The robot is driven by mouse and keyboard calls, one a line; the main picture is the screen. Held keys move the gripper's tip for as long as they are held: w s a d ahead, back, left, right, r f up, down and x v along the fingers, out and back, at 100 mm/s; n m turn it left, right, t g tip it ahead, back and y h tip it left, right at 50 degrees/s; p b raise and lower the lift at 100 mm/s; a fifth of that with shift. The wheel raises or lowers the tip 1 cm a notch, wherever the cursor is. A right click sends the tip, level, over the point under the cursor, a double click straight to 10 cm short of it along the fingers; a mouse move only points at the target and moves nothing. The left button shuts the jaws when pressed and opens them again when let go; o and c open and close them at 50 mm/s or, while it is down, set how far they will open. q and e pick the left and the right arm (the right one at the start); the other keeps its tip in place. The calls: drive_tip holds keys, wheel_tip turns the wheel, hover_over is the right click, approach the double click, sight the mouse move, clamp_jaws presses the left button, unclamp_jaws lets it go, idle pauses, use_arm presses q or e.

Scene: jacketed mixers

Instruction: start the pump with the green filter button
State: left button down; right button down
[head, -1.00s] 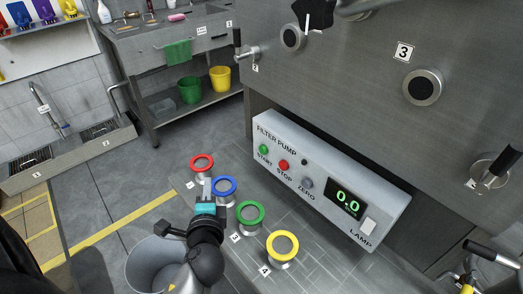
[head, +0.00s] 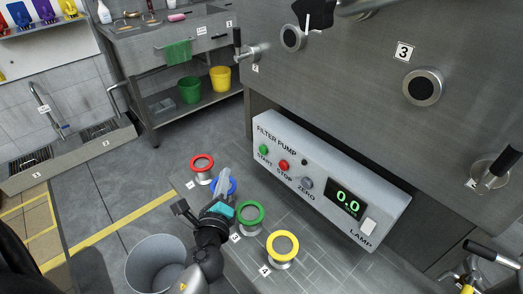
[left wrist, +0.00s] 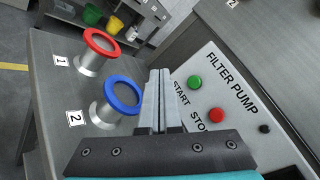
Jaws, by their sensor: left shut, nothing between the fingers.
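The filter pump panel (head: 330,183) is a light grey box with a green START button (head: 263,149), a red STOP button (head: 284,165), a grey ZERO knob and a display (head: 345,198) reading 0.0. In the left wrist view the green button (left wrist: 194,82) is just right of the fingers, with the red button (left wrist: 217,115) nearer. My left gripper (head: 225,172) is shut and empty, over the blue-ringed port and left of the panel, apart from the button. Its closed fingers (left wrist: 161,78) show in the left wrist view. My right gripper is not in view.
Ports with red (head: 202,163), blue (head: 229,187), green (head: 250,215) and yellow (head: 283,247) rings stand on the low surface before the panel. A grey bin (head: 155,262) stands at lower left. The large steel vessel wall (head: 350,80) rises behind the panel.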

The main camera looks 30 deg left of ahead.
use_arm(q)
drive_tip(key=w+d, duration=0.3)
drive_tip(key=w, duration=0.5)
drive_tip(key=shift+d, duration=0.15)
drive_tip(key=shift+w, duration=0.1)
idle(1.9)
drive_tip(key=shift+w+d, duration=0.15)
drive_tip(key=shift+w, duration=0.2)
drive_tip(key=shift+w+d, duration=0.2)
drive_tip(key=shift+w, duration=0.2)
idle(0.8)
drive_tip(key=shift+s, duration=0.15)
drive_tip(key=shift+s+a, duration=0.3)
drive_tip(key=shift+s, duration=0.35)
drive_tip(key=shift+s+a, duration=0.35)
drive_tip(key=shift+s, duration=0.45)
drive_tip(key=shift+s+a, duration=0.3)
drive_tip(key=shift+s, duration=0.45)
drive_tip(key=shift+s+a, duration=0.35)
drive_tip(key=shift+s, duration=0.45)
